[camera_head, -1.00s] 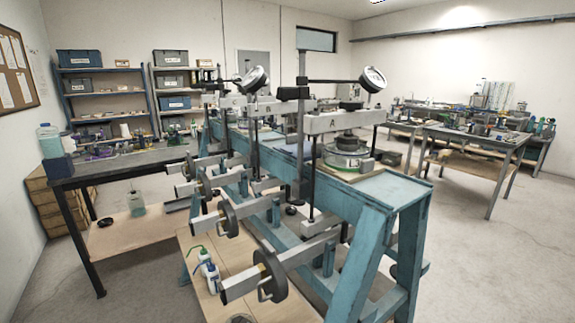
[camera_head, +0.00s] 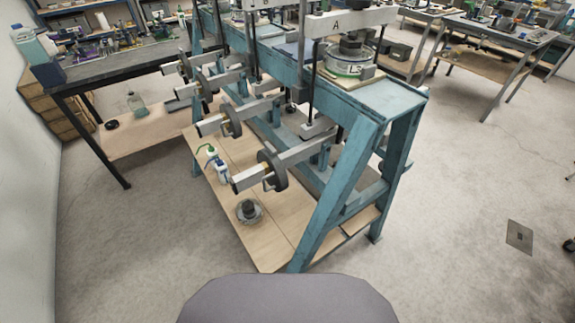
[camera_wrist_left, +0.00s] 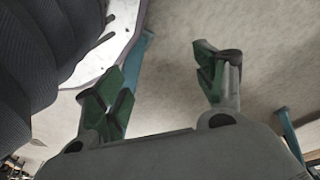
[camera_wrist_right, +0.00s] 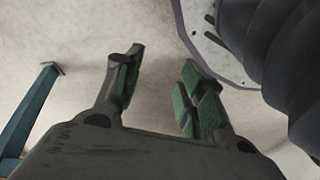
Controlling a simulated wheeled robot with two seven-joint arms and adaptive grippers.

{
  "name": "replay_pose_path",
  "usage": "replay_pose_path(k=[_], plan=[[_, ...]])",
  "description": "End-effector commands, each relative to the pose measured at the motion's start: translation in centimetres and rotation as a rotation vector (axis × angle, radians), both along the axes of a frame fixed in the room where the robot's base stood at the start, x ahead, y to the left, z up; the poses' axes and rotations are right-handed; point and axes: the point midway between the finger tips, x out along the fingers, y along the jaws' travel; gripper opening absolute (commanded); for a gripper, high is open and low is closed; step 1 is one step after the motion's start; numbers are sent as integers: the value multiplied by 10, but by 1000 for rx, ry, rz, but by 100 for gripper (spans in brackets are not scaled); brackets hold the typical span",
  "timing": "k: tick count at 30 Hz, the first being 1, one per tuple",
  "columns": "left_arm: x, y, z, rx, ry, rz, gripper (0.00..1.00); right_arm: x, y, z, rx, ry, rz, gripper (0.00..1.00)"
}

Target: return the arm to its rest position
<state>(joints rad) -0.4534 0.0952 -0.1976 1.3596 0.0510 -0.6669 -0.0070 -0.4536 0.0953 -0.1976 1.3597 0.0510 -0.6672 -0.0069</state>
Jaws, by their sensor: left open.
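Neither of my arms shows in the head view. In the left wrist view my left gripper (camera_wrist_left: 163,84) is open, its two green-padded fingers apart with only bare floor visible between them. In the right wrist view my right gripper (camera_wrist_right: 161,82) is also open and empty, its fingers spread over pale floor. A dark ribbed part and a pale plate with a purple-grey edge show beside each gripper; these look like my own body. No gripper touches anything that I can see.
The blue lever frame (camera_head: 345,185) stands ahead, with several weighted lever arms and a wooden lower shelf (camera_head: 270,225) holding bottles and a round weight (camera_head: 248,211). A grey-topped bench (camera_head: 110,70) is left, another table (camera_head: 490,35) back right.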

Motion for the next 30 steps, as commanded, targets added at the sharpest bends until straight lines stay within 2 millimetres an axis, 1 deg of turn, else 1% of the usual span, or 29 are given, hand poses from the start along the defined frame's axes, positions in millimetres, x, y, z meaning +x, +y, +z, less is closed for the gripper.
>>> replay_pose_path(k=[1,16,30], plan=[[-4,1,3,3,6,0,70,-4,-1,3,-3,5,0,40],[-39,16,1,27,34,-3,70,-39,-16,1,-27,33,3,40],[-77,30,7,46,62,-6,70,-76,-30,7,-47,62,7,40]])
